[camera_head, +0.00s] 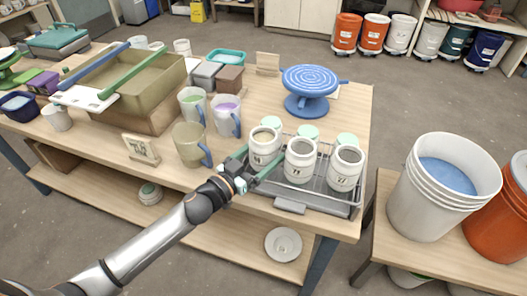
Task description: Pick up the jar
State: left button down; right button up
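Three white lidless jars with dark markings stand in a row on a grey wire-rimmed tray (290,207) at the table's front right: a left jar (263,148), a middle jar (299,163) and a right jar (345,170). Pale green round pieces, perhaps lids, show behind them. My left gripper (258,163) reaches in from the front left. Its two green fingers lie apart, on either side of the left jar's lower body. Whether they press on it cannot be told. The left jar looks upright and level with the others. My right gripper is not in view.
A blue banding wheel (308,88) stands behind the jars. An olive mug (190,146), two other mugs and a small sign (140,149) stand left of the gripper. A white bucket (440,188) and an orange bucket (498,222) stand on a bench at right.

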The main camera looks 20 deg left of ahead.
aim_at(264, 142)
pick_arm(q)
jog(key=shift+r, duration=0.25)
jog(key=shift+r+p, duration=0.55)
jog(key=shift+r, duration=1.05)
jog(key=s+r, duration=0.9)
jog(key=s, duration=0.4)
jog(key=shift+s+d+r+p, duration=0.2)
jog(key=shift+s+p, duration=0.15)
jog(key=shift+p, duration=0.1)
jog(key=shift+s+r, duration=0.1)
jog(key=shift+s, duration=0.05)
